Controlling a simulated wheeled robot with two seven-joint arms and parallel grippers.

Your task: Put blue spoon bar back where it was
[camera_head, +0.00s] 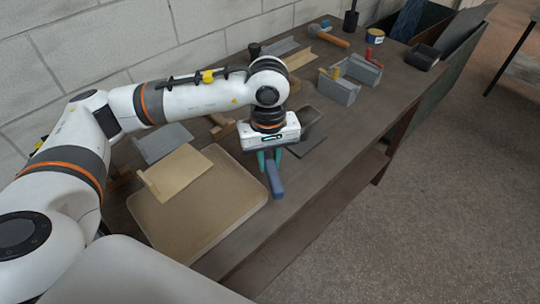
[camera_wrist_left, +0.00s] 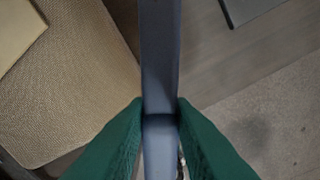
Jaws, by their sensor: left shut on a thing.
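The blue spoon bar (camera_head: 275,181) is a narrow blue-grey bar. My left gripper (camera_head: 269,160), with green fingers, is shut on it. The bar hangs over the right edge of the beige tray, close to the bench's front edge; I cannot tell its exact height. In the left wrist view the bar (camera_wrist_left: 160,65) runs up the middle, with a green fingertip of the gripper (camera_wrist_left: 160,112) on each side. The part of the bar between the fingers is partly hidden. My right gripper is not in view.
The beige tray (camera_head: 218,215) lies on the bench with a tan board (camera_head: 180,174) across its back left part. A dark flat plate (camera_head: 308,146) lies to the right of the gripper. Grey boxes (camera_head: 340,90) and a mallet (camera_head: 333,39) stand farther back. The bench's front right is clear.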

